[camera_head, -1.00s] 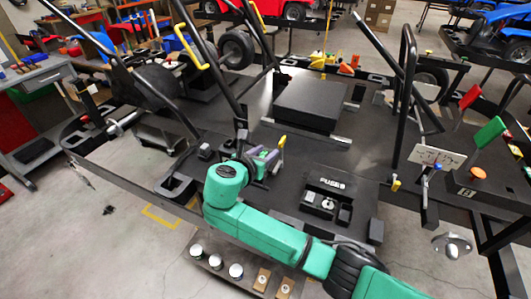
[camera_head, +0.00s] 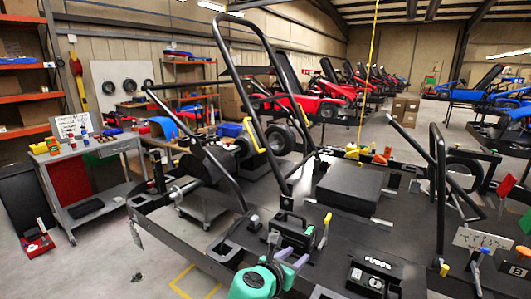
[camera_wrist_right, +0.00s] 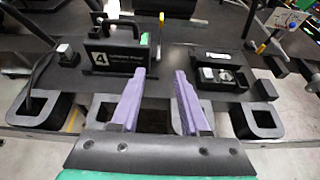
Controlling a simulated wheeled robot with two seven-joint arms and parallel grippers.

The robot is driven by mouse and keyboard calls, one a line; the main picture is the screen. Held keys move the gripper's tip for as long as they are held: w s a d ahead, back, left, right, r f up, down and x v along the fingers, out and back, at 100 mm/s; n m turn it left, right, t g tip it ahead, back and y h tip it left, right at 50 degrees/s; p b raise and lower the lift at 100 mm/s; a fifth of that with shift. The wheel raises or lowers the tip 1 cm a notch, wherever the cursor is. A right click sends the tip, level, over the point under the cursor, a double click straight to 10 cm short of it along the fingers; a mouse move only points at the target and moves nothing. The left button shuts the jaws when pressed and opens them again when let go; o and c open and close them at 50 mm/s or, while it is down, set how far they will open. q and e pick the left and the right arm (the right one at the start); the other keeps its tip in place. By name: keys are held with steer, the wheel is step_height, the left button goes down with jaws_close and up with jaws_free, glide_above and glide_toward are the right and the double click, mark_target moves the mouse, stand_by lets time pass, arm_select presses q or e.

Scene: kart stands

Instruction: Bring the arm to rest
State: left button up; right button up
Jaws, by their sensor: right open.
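My right gripper (camera_head: 290,264) is at the lower middle of the head view, above the near side of the kart deck. The right wrist view shows its two purple fingers (camera_wrist_right: 161,78) spread apart with nothing between them. A black box marked 4 (camera_wrist_right: 115,57), with a handle, stands upright on the deck just beyond the left finger. It also shows in the head view (camera_head: 290,232), beyond the gripper. Most of my green right arm is below the head view. My left gripper is not in view.
The black fuse box (camera_head: 374,274) sits right of the gripper, and a yellow-handled lever (camera_head: 326,222) stands behind it. Black roll bars rise from the deck. A grey cart (camera_head: 100,165) stands at left. Open floor lies at lower left.

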steer(key=s+d+f+m+g+y, duration=0.2)
steer(key=s+d+f+m+g, duration=0.1)
steer(key=s+f+m, duration=0.35)
steer(key=s+d+f+m+g+y, duration=0.2)
steer(key=s+f+m+y, duration=0.1)
steer(key=s+f+m, duration=0.3)
steer(key=s+d+f+m+g+y, duration=0.2)
steer(key=s+d+f+m+g, duration=0.1)
steer(key=s+d+m, duration=0.95)
steer(key=s+a+f+m+g, duration=0.1)
steer(key=s+f, duration=0.2)
steer(key=f, duration=1)
steer(key=s+a+f+m, duration=0.1)
steer(key=s+f, duration=0.1)
steer(key=f, duration=1.1)
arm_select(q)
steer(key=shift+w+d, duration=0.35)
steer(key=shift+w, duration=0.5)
arm_select(e)
steer(key=s+d+f+g, duration=0.1)
steer(key=s+d+f, duration=0.1)
steer(key=s+f, duration=1)
steer(key=s, duration=0.3)
steer(key=shift+s+d, duration=0.25)
steer(key=shift+d, duration=0.1)
